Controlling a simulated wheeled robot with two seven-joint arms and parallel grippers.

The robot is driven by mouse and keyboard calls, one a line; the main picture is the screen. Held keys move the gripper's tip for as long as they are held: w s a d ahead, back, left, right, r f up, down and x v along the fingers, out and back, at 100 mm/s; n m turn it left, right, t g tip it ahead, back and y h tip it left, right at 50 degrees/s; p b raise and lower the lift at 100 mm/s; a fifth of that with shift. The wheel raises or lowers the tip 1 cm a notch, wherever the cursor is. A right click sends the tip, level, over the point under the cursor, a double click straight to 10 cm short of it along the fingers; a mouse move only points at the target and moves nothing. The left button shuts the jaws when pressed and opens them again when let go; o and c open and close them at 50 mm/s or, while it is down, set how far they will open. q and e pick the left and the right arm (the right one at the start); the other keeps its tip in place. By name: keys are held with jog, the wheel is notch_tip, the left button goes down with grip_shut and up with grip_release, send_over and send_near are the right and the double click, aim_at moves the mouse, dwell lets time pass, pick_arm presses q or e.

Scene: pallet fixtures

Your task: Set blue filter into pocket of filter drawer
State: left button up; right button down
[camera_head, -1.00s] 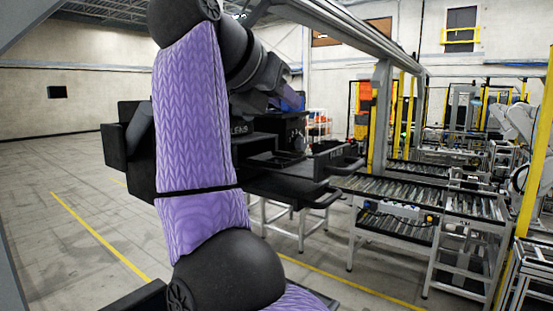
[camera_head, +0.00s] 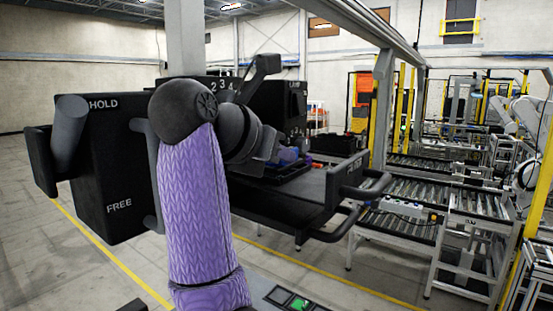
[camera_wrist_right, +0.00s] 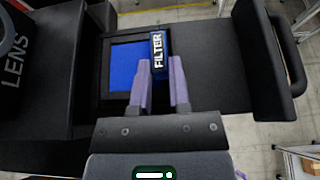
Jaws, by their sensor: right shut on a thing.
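The filter drawer (camera_wrist_right: 215,65) is black and pulled out, with a bar handle. In the head view the drawer (camera_head: 280,195) lies beyond my purple-sleeved arm, with my right gripper (camera_head: 286,157) low over it. The fingers hide part of the pocket; I cannot tell whether the filter is seated. My left gripper is not in view.
A black box marked HOLD and FREE (camera_head: 110,170) stands left of my arm. A black housing with numbers (camera_head: 265,100) stands behind the drawer. A black part marked LENS (camera_wrist_right: 25,65) is left of the pocket. Roller conveyors (camera_head: 405,215) stand to the right.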

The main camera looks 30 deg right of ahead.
jog(key=shift+w+d+f, duration=0.2)
jog(key=shift+w+f, duration=0.05)
jog(key=shift+f, duration=0.3)
jog(key=shift+w+f, duration=0.15)
jog(key=shift+s+a, duration=0.1)
jog(key=shift+s, duration=0.1)
jog(key=shift+f, duration=0.1)
jog(key=c, duration=0.9)
grip_release()
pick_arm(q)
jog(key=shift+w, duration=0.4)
pick_arm(e)
jog(key=o, duration=0.3)
jog(key=shift+w, duration=0.15)
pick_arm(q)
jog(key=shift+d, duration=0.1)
